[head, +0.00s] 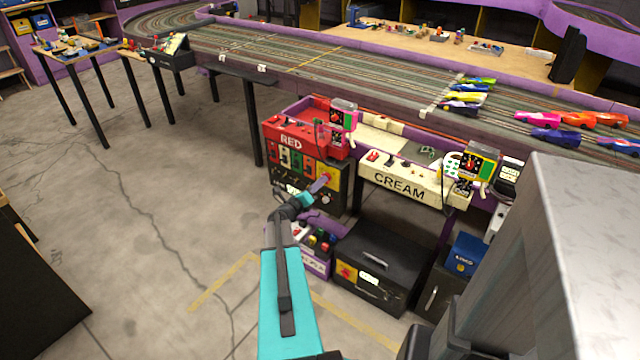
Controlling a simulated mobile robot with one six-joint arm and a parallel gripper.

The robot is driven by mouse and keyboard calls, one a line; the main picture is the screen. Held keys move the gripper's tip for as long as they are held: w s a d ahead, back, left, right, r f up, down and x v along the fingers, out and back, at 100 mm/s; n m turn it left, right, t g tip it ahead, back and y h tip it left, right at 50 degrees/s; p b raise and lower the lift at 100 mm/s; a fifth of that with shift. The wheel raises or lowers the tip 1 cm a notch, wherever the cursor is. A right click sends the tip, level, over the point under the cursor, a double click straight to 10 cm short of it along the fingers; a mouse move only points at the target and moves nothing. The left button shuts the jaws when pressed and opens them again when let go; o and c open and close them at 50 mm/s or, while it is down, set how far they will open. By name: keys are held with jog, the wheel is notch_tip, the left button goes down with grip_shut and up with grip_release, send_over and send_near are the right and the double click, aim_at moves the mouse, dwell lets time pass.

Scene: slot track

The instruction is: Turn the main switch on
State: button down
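My teal arm reaches up from the bottom of the head view. My gripper (319,185) is at its far end, small in the picture, in front of the yellow panel (329,172) on the dark box under the RED station (291,141). The panel carries a reddish part that the gripper partly covers. I cannot tell whether the gripper touches it or whether its fingers are open. No label for the main switch is legible. Another yellow plate with a red knob (346,272) is on the black case (377,262) lower right.
The CREAM station (399,186) stands right of the RED one. A purple box of coloured parts (318,246) sits on the floor just below the gripper. The slot track (330,62) with toy cars runs behind. Open concrete floor (170,220) lies to the left.

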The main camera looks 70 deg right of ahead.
jog(key=shift+f+m+b, duration=0.1)
jog(key=shift+m+b, duration=0.3)
jog(key=shift+b, duration=0.2)
jog(key=m+b, duration=0.5)
jog(key=b, duration=0.1)
jog(key=m+b, duration=0.6)
jog(key=b, duration=0.1)
jog(key=m+b, duration=0.6)
jog(key=b, duration=0.1)
jog(key=shift+s+a, duration=0.15)
jog(key=shift+s, duration=0.1)
jog(key=shift+b, duration=0.35)
jog(key=c, duration=1.9)
grip_release()
jog(key=shift+o, duration=0.2)
jog(key=shift+w, duration=0.1)
